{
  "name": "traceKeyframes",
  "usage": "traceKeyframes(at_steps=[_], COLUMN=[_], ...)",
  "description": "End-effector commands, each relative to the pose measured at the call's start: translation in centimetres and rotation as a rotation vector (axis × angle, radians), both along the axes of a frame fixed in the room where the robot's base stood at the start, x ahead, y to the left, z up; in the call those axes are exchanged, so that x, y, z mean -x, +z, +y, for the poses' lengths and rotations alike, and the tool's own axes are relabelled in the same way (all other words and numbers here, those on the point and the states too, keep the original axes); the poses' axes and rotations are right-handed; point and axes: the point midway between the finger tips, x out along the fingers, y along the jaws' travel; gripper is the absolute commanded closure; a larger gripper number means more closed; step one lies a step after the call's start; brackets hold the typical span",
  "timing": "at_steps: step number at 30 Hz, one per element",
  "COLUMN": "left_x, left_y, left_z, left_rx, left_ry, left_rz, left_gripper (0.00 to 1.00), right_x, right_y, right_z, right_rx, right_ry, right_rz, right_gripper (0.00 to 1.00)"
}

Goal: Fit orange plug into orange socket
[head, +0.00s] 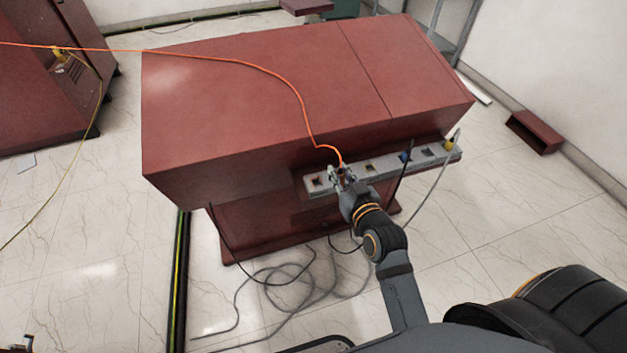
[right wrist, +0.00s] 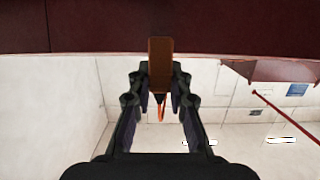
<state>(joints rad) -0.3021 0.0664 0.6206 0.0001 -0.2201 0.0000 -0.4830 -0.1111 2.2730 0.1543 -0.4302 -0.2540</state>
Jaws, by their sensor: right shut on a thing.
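My right gripper (head: 342,176) is at the grey socket strip (head: 385,168) on the front of the red cabinet, left of the strip's middle. In the right wrist view its fingers (right wrist: 161,82) are shut on the orange plug (right wrist: 160,62), a brownish-orange block pointing toward the dark red surface. The orange cable (head: 292,85) runs over the cabinet top down to the gripper. In the head view the gripper hides most of the plug. I cannot make out the orange socket or tell whether the plug is in one. My left gripper is not clearly in view.
The red cabinet (head: 255,85) fills the middle. Other sockets show on the strip, with a blue plug (head: 404,157) and a yellow plug (head: 449,144) to the right. Loose grey cables (head: 300,285) lie on the floor below. Another red cabinet (head: 40,85) stands left.

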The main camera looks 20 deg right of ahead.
Motion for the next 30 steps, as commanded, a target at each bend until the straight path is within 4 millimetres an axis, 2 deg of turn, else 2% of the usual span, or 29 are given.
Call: traceKeyframes(at_steps=[1,5,6,12,19,25,30], left_x=[0.1,0.0,0.0,-0.1,-0.1,-0.1,-0.2], left_y=[0.1,0.1,-0.2,-0.5,-0.6,-0.9,-0.9], left_z=[0.2,0.9,1.1,1.3,1.2,1.1,0.9], left_rx=[-0.002,-0.011,-0.014,-0.017,-0.016,-0.013,-0.011], left_ry=[-0.001,-0.004,-0.005,-0.005,-0.004,-0.004,-0.004], left_rz=[0.001,0.001,0.001,0.0,0.0,-0.001,-0.002], left_gripper=[0.6,0.6,0.6,0.6,0.6,0.6,0.6], right_x=[-1.6,-5.2,-5.8,-8.4,-9.0,-9.3,-9.3], right_y=[-0.5,-2.2,-3.6,-6.8,-7.6,-10.7,-11.1], right_z=[0.5,1.7,1.8,2.6,2.8,2.9,2.9], right_rx=[-0.004,-0.002,0.0,0.001,0.0,0.001,0.0], right_ry=[-0.001,0.002,0.002,0.001,0.0,0.0,-0.001], right_rz=[-0.003,-0.003,0.003,0.0,-0.001,0.002,-0.001], right_gripper=[1.0,1.0,1.0,1.0,1.0,1.0,1.0])
